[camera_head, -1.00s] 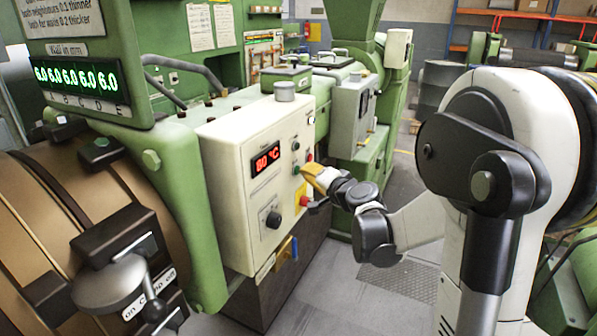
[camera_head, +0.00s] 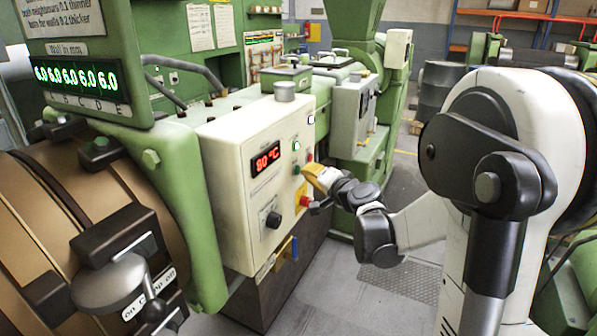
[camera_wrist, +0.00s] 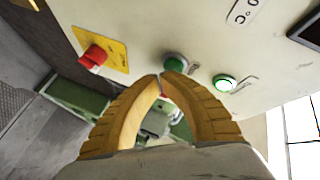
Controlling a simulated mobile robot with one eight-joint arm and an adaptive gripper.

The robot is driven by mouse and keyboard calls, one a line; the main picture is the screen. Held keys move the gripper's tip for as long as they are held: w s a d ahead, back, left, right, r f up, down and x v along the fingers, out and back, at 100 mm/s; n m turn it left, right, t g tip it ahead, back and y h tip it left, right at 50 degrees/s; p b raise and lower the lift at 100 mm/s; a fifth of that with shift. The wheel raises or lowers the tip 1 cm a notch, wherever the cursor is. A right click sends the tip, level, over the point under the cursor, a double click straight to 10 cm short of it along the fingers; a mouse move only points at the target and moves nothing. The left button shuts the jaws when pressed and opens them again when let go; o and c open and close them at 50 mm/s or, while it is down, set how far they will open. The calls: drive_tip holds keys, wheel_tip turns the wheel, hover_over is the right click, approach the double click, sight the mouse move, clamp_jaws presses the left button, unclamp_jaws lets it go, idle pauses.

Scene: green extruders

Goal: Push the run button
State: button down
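The white control box (camera_head: 232,188) carries a red "80 °C" display (camera_head: 266,160) and several buttons. In the wrist view, one round green button (camera_wrist: 176,64) sits just beyond my fingertips, and a second green button with a bright rim (camera_wrist: 224,82) is to its right. Their labels are too small to read, so I cannot tell which is the run button. My gripper (camera_wrist: 161,77), also in the head view (camera_head: 306,168), has its yellow fingers curved together at the tips. It holds nothing visible and is close to the panel; contact with the button cannot be told.
A red mushroom knob (camera_wrist: 93,57) on a yellow plate is left of my fingers in the wrist view. A dark rotary knob (camera_head: 273,219) is low on the box. A grey box (camera_head: 352,112) stands behind. Open floor (camera_head: 385,287) lies right of the control box.

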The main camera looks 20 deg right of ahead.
drive_tip(key=shift+s+d, duration=0.2)
drive_tip(key=shift+s, duration=0.1)
drive_tip(key=s+d, duration=0.1)
drive_tip(key=s, duration=0.1)
drive_tip(key=s+d, duration=0.2)
idle(0.5)
idle(0.6)
